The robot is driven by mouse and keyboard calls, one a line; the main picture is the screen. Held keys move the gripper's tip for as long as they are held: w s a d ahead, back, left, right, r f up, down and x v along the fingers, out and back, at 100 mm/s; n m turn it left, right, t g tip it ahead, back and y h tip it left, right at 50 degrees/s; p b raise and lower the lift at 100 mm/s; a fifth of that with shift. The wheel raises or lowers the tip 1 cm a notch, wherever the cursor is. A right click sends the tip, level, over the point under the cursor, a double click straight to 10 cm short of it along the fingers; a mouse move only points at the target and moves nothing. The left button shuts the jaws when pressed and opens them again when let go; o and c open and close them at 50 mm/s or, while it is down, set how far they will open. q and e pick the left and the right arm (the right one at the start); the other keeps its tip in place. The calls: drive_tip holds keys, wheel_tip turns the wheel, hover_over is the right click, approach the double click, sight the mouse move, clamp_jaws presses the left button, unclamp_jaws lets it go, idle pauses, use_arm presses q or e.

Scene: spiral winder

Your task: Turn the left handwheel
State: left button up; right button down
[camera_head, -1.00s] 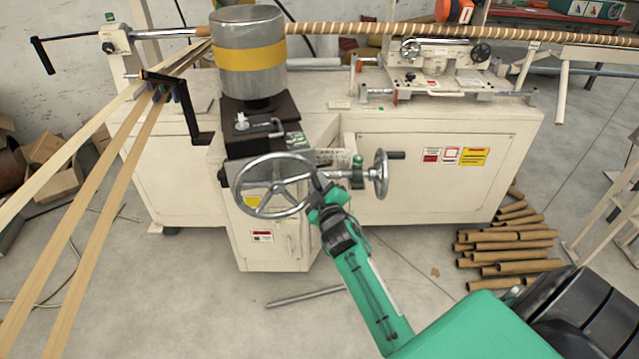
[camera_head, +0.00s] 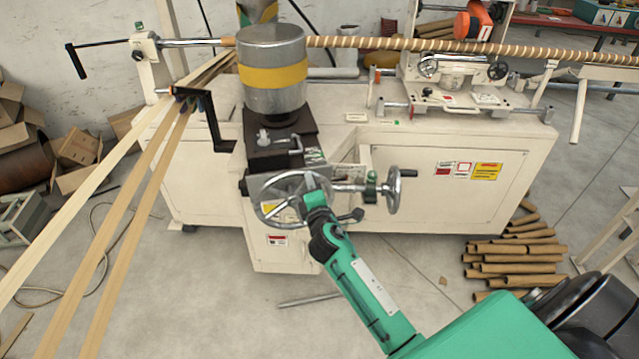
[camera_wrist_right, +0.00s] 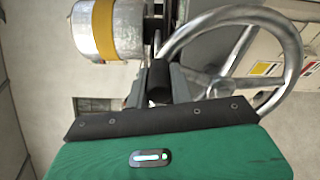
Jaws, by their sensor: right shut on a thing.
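The left handwheel (camera_head: 257,202) is a large spoked metal wheel on the front of the cream machine. My right gripper (camera_head: 316,190) is at its upper right part and covers some of the rim and spokes. In the right wrist view, the fingers of my right gripper (camera_wrist_right: 157,82) are shut on a dark cylindrical grip (camera_wrist_right: 158,80), which looks like the wheel's handle. The wheel's curved rim (camera_wrist_right: 292,55) passes to the right of the fingers. How the grip joins the wheel is hidden. My left gripper is not in view.
A smaller handwheel (camera_head: 393,190) with a black handle stands just right of my gripper. A metal pot with a yellow band (camera_head: 272,75) sits above the wheel. Paper strips (camera_head: 120,200) run down the left. Cardboard tubes (camera_head: 510,250) lie on the floor at right.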

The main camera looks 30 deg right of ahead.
drive_tip(key=shift+w+a+r+n+p, duration=0.15)
drive_tip(key=shift+a+r+n+p, duration=0.1)
drive_tip(key=shift+a+n, duration=0.3)
drive_tip(key=shift+w+a+r+n+p, duration=0.1)
drive_tip(key=shift+w+a+n+p, duration=0.1)
drive_tip(key=shift+a+n, duration=0.3)
drive_tip(key=c, duration=1.2)
unclamp_jaws()
drive_tip(key=shift+c, duration=0.2)
drive_tip(key=b+v, duration=0.2)
drive_tip(key=v, duration=1.1)
drive_tip(key=shift+s+b, duration=0.4)
drive_tip(key=shift+s, duration=0.05)
